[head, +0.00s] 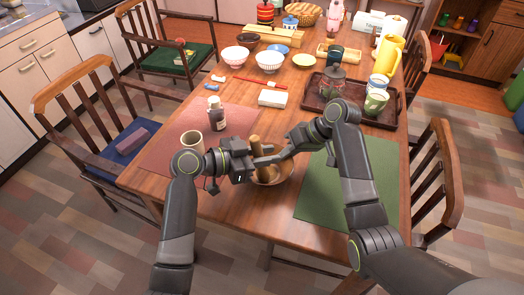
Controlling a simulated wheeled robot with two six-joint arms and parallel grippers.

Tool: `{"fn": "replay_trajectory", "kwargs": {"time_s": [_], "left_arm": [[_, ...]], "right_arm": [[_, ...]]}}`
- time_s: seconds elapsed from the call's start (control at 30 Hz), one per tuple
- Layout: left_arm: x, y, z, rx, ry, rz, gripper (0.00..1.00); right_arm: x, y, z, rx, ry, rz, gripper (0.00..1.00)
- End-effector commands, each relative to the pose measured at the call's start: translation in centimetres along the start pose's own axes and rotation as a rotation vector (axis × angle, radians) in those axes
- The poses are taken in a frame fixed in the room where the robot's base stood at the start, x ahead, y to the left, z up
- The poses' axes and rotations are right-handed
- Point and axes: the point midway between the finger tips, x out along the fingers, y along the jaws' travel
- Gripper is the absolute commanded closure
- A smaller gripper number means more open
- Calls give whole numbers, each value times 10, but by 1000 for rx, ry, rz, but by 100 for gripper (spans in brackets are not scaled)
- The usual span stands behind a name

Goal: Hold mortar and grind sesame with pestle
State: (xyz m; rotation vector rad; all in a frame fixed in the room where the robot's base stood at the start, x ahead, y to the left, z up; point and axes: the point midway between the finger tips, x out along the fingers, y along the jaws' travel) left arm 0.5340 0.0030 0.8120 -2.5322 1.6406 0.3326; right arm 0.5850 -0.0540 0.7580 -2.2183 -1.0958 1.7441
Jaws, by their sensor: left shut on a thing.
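A light wooden pestle (256,143) stands roughly upright in the mortar (287,174), a round bowl near the front edge of the table. My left gripper (257,160) comes in from the left and is shut on the pestle at about its middle. My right gripper (275,158) reaches in from the right, its fingers close to the pestle above the mortar. Whether its jaws are open or shut does not show clearly. The grippers hide much of the mortar and its inside, and I cannot see any sesame.
A dark bottle (216,113) and a beige cup (192,141) stand left on the pink mat (160,150). A green mat (320,200) lies right under my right arm. Behind are a white box (273,98), bowls (270,61) and a brown tray (341,119) with cups.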

Motion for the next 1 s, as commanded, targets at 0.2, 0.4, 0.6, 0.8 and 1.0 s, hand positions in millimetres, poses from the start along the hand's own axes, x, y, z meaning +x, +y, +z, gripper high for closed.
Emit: {"fn": "replay_trajectory", "kwargs": {"time_s": [0.2,0.4,0.6,0.8,1.0], "left_arm": [[7,3,-1,-3,0,2,100],[17,7,-3,-2,-1,1,100],[22,4,-4,-1,-2,1,100],[31,-1,-6,-1,-2,1,100],[34,-5,-6,0,-4,0,100]], "right_arm": [[0,0,0,0,0,0,100],[0,0,0,0,0,0,100],[0,0,0,0,0,0,100],[0,0,0,0,0,0,100],[0,0,0,0,0,0,100]]}}
